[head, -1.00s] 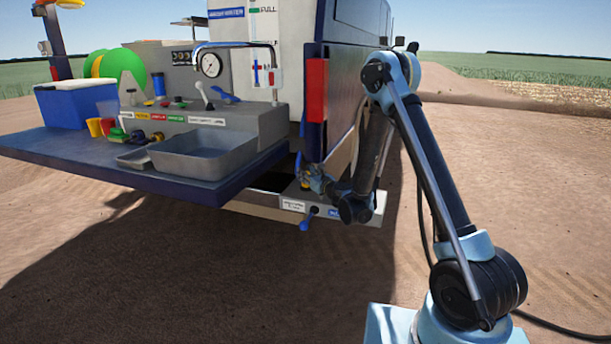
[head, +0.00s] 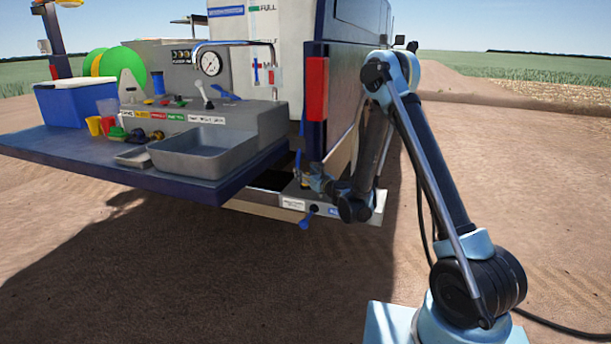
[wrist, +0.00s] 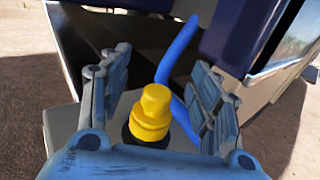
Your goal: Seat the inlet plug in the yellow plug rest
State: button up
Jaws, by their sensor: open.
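A yellow stepped knob (wrist: 153,112) stands upright on a dark round base in the wrist view. It looks like the inlet plug, but I cannot tell where plug and yellow rest meet. In the head view, this small yellow piece (head: 305,184) shows on the grey bumper step (head: 291,204) at the vehicle's rear corner. My gripper (wrist: 161,62) is open, with one finger on each side of the knob and visible gaps between. In the head view my gripper (head: 316,178) is just right of the piece, low beside the vehicle corner.
A blue curved bar (wrist: 182,47) rises just behind the knob, close to the right finger. A blue-handled valve (head: 306,217) hangs at the step's front. The dark blue shelf (head: 190,188) with a grey basin (head: 201,152) is to the left. Open ground lies right.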

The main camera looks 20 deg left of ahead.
notch_tip(320, 180, up, 9)
jog(key=shift+r, duration=0.15)
jog(key=s+d+r+n+g+h, duration=0.1)
jog(key=s+d+r+n, duration=0.1)
jog(key=s+d+n, duration=0.4)
jog(key=s+d+r+n+g+h, duration=0.1)
jog(key=s+d+r+n+g, duration=0.2)
jog(key=d, duration=0.5)
jog(key=s+d+r+n+h, duration=0.1)
jog(key=s+d+r+n, duration=0.15)
jog(key=d+n, duration=0.4)
jog(key=s+d+f+n+g+h, duration=0.2)
jog(key=s+d+f+n+h, duration=0.1)
jog(key=s+d, duration=0.7)
jog(key=s+d+f+n+g+h, duration=0.2)
jog(key=s+d+f, duration=0.4)
jog(key=s+d, duration=0.4)
jog(key=s+d+f+n+g+h, duration=0.1)
jog(key=s+d+f+n+h, duration=0.4)
jog(key=s+d, duration=0.5)
jog(key=shift+s+d+n+g, duration=0.3)
jog(key=shift+d+n+g, duration=0.1)
jog(key=shift+d+n, duration=0.2)
jog(key=shift+f, duration=0.1)
